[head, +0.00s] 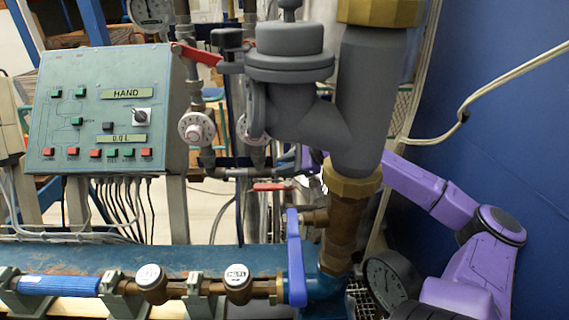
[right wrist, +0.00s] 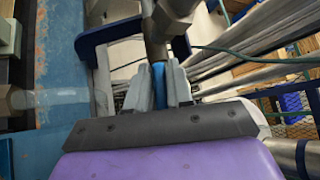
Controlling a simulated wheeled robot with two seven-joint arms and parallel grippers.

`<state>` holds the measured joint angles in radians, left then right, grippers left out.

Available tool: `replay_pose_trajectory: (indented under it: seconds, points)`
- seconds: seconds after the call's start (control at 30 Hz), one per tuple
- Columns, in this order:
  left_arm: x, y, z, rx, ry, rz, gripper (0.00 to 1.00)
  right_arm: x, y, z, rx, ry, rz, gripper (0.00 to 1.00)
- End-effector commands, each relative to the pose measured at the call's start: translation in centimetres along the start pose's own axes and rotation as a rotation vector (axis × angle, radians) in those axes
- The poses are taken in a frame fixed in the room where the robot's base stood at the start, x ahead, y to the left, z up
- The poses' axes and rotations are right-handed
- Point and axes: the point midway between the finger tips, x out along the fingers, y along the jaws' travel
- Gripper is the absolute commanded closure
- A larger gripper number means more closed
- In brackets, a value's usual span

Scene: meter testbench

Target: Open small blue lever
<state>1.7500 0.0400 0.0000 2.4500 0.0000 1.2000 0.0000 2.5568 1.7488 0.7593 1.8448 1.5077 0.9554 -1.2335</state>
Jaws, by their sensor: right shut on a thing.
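In the right wrist view, my right gripper (right wrist: 158,75) has its two grey fingers shut on a narrow blue piece, which looks like the small blue lever (right wrist: 159,88). The lever's top end meets a metal pipe fitting; most of it is hidden between the fingers. In the head view, my purple right arm comes from the lower right and passes behind the thick grey pipe, so the fingers and the small lever cannot be made out there. My left gripper is not in view.
A larger blue lever (head: 295,258) stands upright on the front brass pipe. The grey valve body (head: 290,60) and pipe block the middle. A control box (head: 105,105) stands left, a red lever (head: 197,54) above, a gauge (head: 392,278) low right, a blue wall (head: 500,130) right.

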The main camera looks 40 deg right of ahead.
Motion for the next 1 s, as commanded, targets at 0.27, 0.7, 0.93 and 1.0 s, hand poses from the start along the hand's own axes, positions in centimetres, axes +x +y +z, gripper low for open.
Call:
replay_pose_trajectory:
  seconds: [0.27, 0.7, 0.93, 1.0]
  points:
    - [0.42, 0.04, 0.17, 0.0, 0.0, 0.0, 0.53, -0.01, -0.05, 0.0, -0.051, 0.001, 0.051, 1.0]
    - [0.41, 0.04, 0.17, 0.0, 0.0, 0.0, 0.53, -0.06, -0.11, 0.05, -0.058, 0.001, 0.057, 1.0]
    - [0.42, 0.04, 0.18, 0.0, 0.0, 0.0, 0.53, -0.02, -0.05, 0.05, -0.057, 0.001, 0.059, 0.58]
    - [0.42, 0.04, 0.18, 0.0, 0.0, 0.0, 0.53, -0.01, -0.03, 0.05, -0.057, 0.001, 0.059, 0.58]
